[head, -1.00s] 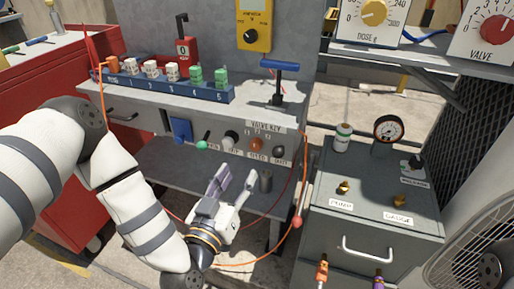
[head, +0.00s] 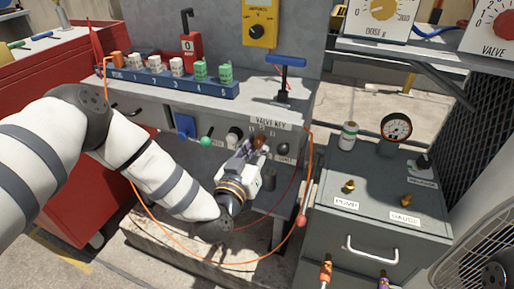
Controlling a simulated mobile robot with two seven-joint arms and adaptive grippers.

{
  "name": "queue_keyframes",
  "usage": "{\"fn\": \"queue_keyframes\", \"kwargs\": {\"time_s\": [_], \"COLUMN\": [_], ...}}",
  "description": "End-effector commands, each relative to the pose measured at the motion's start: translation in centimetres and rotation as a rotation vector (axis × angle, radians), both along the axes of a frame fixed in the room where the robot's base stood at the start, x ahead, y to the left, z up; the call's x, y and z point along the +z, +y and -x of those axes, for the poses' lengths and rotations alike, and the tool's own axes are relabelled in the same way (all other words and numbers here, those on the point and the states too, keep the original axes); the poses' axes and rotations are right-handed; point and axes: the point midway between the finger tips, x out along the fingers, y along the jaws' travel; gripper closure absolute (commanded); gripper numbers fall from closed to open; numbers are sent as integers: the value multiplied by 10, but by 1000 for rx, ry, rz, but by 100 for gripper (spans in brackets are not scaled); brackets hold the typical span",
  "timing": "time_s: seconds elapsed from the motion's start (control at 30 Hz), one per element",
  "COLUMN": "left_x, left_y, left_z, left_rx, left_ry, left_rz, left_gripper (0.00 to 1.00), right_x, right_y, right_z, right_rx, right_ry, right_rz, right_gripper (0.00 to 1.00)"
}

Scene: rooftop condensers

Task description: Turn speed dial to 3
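The speed dial (head: 262,143) is a small orange-brown knob on the grey front panel below the "VALVE KEY" label, with small numbers above it. My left gripper (head: 255,147) reaches up to it from below, with its fingertips at the dial and partly covering it. Whether the fingers are closed on the dial or only beside it is hard to tell. The dial's pointer and the label under it are hidden or too small to read. My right gripper is not in view.
A green-tipped lever (head: 206,142), a pale knob (head: 234,135) and a dark knob (head: 283,149) flank the dial. An orange cable (head: 307,165) hangs to its right. The blue-handled valve key (head: 284,62) stands above. A grey cabinet (head: 375,225) is at the right.

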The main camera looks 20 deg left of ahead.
Motion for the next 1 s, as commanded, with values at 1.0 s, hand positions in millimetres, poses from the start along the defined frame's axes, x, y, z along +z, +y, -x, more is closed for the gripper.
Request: {"fn": "queue_keyframes", "kwargs": {"time_s": [1.0], "left_x": [3], "left_y": [0], "left_z": [0], "left_rx": [-2], "left_ry": [-23], "left_rz": [-561], "left_gripper": [100], "right_x": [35], "right_y": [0], "right_z": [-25], "right_rx": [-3], "right_ry": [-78], "right_rz": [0], "right_gripper": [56]}}
